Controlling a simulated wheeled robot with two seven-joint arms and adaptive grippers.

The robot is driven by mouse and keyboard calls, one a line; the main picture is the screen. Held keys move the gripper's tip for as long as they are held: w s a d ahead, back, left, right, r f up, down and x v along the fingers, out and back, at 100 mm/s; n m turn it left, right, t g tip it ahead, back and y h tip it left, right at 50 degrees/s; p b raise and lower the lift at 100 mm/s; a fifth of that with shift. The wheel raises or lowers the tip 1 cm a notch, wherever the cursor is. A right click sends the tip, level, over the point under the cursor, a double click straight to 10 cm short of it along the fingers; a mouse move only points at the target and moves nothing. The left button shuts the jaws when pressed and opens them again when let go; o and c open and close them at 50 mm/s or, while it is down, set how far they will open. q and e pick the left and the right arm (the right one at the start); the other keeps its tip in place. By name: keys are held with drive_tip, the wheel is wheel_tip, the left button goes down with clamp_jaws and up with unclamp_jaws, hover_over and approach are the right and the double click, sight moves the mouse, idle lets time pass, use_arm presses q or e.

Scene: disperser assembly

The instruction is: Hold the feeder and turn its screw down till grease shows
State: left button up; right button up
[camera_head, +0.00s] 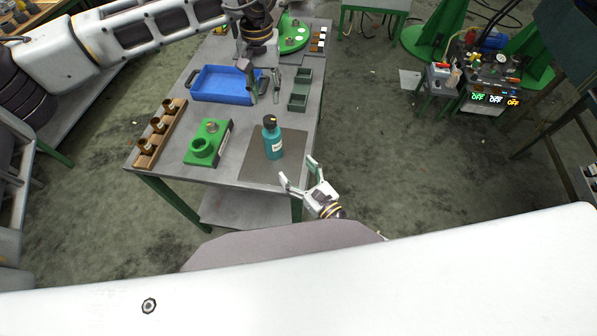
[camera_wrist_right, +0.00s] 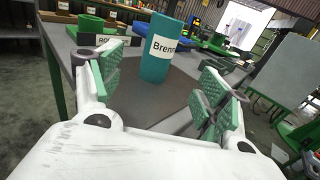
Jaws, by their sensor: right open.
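No part is clearly marked as the feeder, and no screw or grease can be made out. Several small brass-coloured parts (camera_head: 157,126) stand in a brown rack (camera_head: 138,160) at the table's left; one may be the feeder. A green block (camera_head: 213,132) with a round green cup (camera_head: 202,148) lies right of the rack. My left gripper (camera_head: 263,90) points down by the blue tray's right end, fingers apart, nothing seen between them. My right gripper (camera_head: 298,170) is open and empty at the table's front right edge; its fingers also show in the right wrist view (camera_wrist_right: 165,90).
A teal bottle (camera_head: 272,143) stands upright on a dark mat (camera_head: 259,171); it shows beyond my right fingers in the wrist view (camera_wrist_right: 160,55). A blue tray (camera_head: 222,98), a grey-green bin (camera_head: 299,103) and a green round plate (camera_head: 293,46) are farther back.

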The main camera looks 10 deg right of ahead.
sight(278, 148)
drive_tip(key=shift+x, duration=6.8)
drive_tip(key=shift+c, duration=0.3)
clamp_jaws()
drive_tip(key=c, duration=0.7)
unclamp_jaws()
drive_tip(key=c, duration=0.7)
